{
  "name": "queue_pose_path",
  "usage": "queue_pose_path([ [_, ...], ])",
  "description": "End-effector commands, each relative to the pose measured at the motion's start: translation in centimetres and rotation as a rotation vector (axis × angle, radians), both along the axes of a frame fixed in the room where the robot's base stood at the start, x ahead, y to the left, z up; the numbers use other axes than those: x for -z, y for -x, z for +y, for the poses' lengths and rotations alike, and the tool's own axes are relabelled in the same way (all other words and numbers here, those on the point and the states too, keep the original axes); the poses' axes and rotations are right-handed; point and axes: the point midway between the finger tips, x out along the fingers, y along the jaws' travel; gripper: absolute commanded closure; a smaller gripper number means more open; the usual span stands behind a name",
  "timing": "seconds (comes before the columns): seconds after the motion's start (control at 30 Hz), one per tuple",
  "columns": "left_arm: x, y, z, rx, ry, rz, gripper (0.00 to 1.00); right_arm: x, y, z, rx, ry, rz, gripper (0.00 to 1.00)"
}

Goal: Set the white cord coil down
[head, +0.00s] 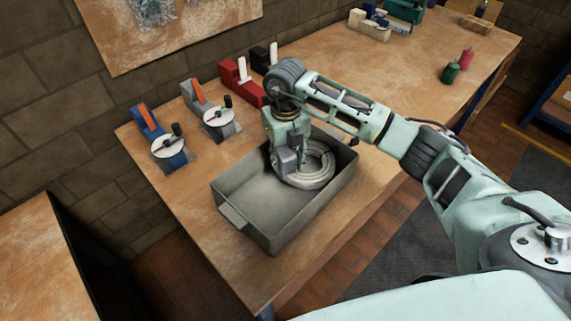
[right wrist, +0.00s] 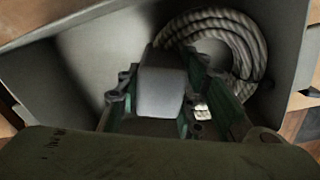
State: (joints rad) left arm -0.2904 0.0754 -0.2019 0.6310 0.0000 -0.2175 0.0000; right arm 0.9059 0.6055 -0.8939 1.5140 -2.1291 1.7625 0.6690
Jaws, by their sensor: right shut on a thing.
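The white cord coil (head: 327,171) is at the right end of the grey tray (head: 230,217), inside its walls. In the right wrist view the coil (right wrist: 250,42) shows as a ring of several rope turns close to the tray wall. My right gripper (head: 293,166) reaches down into the tray at the coil's left side and is shut on the coil. In the right wrist view the gripper (right wrist: 190,112) covers the near part of the coil, so the grip itself is mostly hidden. I cannot tell whether the coil touches the tray floor. My left gripper is out of view.
The tray stands on a wooden bench (head: 250,276), its left part empty. Behind it are a blue device (head: 150,121), a grey device (head: 199,96) and a red block (head: 240,88). A green bottle (head: 451,71) and a pink bottle (head: 466,58) stand at the right.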

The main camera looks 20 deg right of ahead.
Motion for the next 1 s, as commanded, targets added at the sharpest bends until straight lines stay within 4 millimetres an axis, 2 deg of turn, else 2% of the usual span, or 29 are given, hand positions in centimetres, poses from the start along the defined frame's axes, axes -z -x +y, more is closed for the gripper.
queue_pose_path([
  [0.13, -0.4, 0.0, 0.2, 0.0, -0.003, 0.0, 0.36, 1.4, 0.1, 0.0, -0.001, 0.001, 0.003, 1.0],
  [0.3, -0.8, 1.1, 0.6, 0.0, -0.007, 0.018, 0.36, 3.6, 0.1, 0.1, 0.0, 0.0, 0.002, 1.0],
  [0.43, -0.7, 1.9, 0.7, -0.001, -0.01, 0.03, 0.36, 3.8, 0.0, 0.0, -0.001, 0.0, -0.001, 1.0],
  [0.63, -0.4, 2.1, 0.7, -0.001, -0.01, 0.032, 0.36, 4.1, 0.0, 0.0, -0.001, 0.0, -0.001, 1.0],
  [0.67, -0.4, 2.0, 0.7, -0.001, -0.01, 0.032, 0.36, 4.2, 0.0, 0.0, -0.001, 0.0, 0.0, 0.65],
  [0.87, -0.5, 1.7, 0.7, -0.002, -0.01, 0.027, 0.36, 4.1, 0.0, 0.0, -0.001, 0.0, 0.0, 0.48],
  [1.0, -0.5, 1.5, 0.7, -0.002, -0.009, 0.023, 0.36, 4.1, 0.0, 0.0, -0.001, 0.0, 0.0, 0.47],
])
